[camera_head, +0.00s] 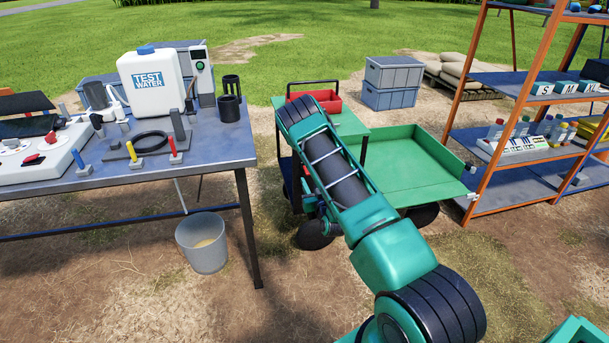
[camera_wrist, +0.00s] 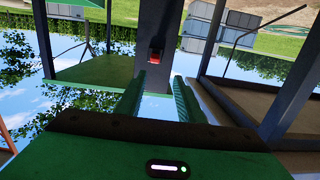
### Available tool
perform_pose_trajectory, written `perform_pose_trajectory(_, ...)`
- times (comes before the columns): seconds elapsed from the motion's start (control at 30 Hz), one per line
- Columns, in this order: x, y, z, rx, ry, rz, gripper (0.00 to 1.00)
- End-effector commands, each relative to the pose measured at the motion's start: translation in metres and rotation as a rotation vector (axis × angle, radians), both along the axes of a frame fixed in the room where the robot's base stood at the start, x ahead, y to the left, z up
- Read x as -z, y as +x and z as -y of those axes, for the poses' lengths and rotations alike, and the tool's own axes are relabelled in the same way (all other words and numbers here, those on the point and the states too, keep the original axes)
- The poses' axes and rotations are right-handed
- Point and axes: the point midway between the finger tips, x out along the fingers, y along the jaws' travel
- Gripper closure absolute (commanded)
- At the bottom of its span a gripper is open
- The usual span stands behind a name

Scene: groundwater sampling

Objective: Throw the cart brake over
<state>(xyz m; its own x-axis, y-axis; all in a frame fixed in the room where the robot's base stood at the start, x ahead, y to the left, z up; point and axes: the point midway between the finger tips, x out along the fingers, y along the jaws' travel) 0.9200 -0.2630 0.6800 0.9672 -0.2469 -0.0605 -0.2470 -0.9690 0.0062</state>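The cart stands in the middle of the head view, with a green top shelf (camera_head: 345,123), a low green tray (camera_head: 405,172) and dark wheels. My arm crosses in front of it and hides part of its left side. In the wrist view, which looks upside down, my gripper (camera_wrist: 158,98) is open, with two green fingers apart and nothing between them. A small red part (camera_wrist: 155,56) on a dark post (camera_wrist: 158,25) shows just beyond the fingertips; it may be the brake, but I cannot tell its position. My gripper is hidden in the head view.
A workbench (camera_head: 215,145) with a test water tank (camera_head: 152,80) stands at left, a bucket (camera_head: 203,243) at its front right. An orange-framed shelf rack (camera_head: 470,100) stands at right. Bare ground lies in front.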

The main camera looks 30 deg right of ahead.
Motion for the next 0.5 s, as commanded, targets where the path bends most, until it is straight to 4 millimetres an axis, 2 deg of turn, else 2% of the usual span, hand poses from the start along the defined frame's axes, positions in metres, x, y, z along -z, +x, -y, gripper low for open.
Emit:
perform_pose_trajectory(0.1,0.012,-0.009,0.003,0.018,-0.005,0.037,0.66)
perform_pose_trajectory(0.27,0.016,-0.010,0.006,0.030,-0.009,0.062,0.66)
perform_pose_trajectory(0.5,0.016,0.019,0.016,0.034,-0.007,0.063,0.66)
